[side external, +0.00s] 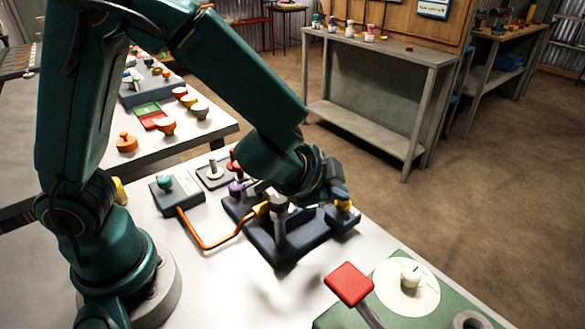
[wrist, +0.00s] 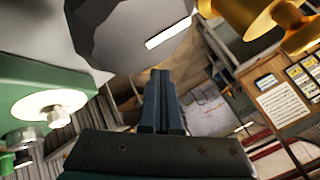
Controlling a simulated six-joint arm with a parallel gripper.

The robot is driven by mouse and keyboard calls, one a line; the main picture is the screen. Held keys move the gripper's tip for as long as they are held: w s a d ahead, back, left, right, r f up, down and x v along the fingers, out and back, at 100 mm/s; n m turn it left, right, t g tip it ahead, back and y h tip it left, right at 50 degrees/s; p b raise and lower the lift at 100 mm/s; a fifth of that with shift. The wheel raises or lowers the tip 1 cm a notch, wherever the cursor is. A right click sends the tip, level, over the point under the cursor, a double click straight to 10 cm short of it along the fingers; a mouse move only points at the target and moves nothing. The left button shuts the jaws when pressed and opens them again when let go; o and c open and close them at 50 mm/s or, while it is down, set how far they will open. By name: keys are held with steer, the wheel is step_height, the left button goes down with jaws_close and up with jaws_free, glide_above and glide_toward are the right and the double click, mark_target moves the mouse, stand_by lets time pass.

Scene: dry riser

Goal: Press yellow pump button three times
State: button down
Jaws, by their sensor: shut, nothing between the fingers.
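The pump assembly is a dark blue-grey base (side external: 285,249) with a grey upright post (side external: 280,232) on the white table. My gripper (wrist: 160,76) is shut and empty in the wrist view, and my wrist hides much of the assembly in the side view. In the wrist view a large yellow flanged part (wrist: 265,18) is right of the fingertips; contact cannot be told.
An orange pipe (side external: 208,246) runs left from the assembly to a grey box (side external: 178,196) with a teal knob. A red square paddle (side external: 349,283) and a green board (side external: 395,316) with a white disc (side external: 425,292) stand at the front right. A dark faceted shape (wrist: 120,28) is close above the fingers.

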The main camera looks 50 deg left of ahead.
mark_target(337, 206)
steer(key=shift+f, duration=0.4)
steer(key=shift+r, duration=0.1)
stand_by(0.5)
steer(key=shift+r, duration=1.15)
steer(key=shift+r, duration=2.5)
